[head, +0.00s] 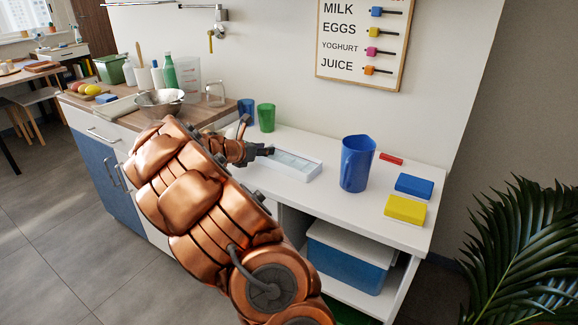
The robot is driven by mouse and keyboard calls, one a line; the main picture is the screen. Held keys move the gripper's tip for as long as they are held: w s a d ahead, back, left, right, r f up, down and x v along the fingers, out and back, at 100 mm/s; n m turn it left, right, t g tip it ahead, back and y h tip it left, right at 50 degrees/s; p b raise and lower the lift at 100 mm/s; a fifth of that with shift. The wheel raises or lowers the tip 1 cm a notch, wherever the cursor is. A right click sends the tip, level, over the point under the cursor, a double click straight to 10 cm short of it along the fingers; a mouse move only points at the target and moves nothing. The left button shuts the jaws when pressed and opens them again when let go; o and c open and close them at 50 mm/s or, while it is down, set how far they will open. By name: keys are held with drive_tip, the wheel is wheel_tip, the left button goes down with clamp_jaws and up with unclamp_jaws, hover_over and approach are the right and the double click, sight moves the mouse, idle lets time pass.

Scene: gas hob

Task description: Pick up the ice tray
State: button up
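The ice tray (303,171) looks like a low, white, rectangular tray with a pale bluish inside. It lies on the white counter (325,202), left of the blue jug. My gripper (268,151) is at the tray's far left end, its dark fingers pointing right. I cannot tell whether the fingers touch the tray or hang above it, or how far apart they are. My copper-coloured arm hides the tray's near left surroundings.
A blue jug (356,163) stands right of the tray. A green cup (266,117) and a blue cup (246,110) stand behind my gripper. Blue (414,186) and yellow (405,209) blocks lie at the right. A metal bowl (160,101) stands on the wooden worktop.

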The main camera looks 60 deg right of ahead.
drive_tip(key=shift+d+f, duration=0.15)
drive_tip(key=shift+d, duration=0.25)
clamp_jaws()
idle(0.4)
